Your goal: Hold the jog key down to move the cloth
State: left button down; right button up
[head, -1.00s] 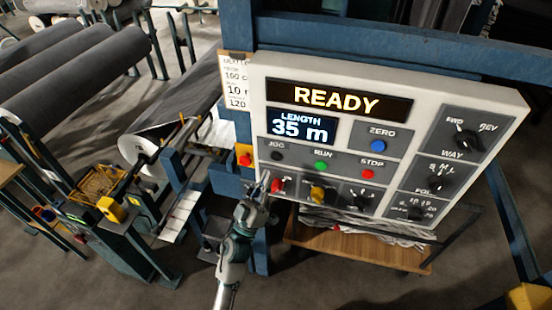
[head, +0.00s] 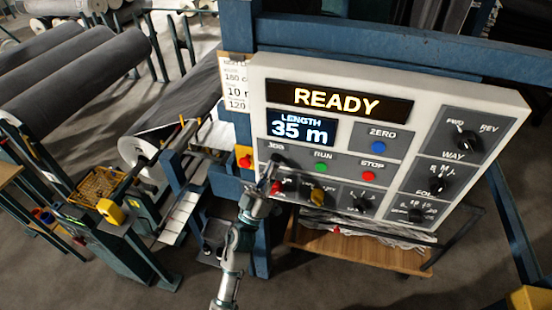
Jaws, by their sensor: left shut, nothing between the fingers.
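The control panel (head: 400,140) faces me, its display (head: 338,102) reading READY and its length screen (head: 301,129) reading 35 m. The dark jog key (head: 278,159) is at the panel's left, under the label JOG. My left gripper (head: 272,172) is shut and empty, its fingertips at the lower edge of the jog key; I cannot tell whether they touch it. A roll of grey cloth (head: 175,108) lies in the machine left of the panel. My right gripper is not in view.
Green RUN (head: 321,168) and red STOP (head: 368,176) buttons sit right of the jog key, with the blue ZERO button (head: 378,146) above. A red button on a yellow box (head: 245,160) is close left. A wooden cart (head: 350,250) stands below the panel.

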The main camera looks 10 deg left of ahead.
pick_arm(q)
jog(key=shift+w, duration=0.1)
dwell(0.8)
jog(key=shift+w, duration=0.3)
jog(key=shift+w, duration=0.4)
dwell(6.4)
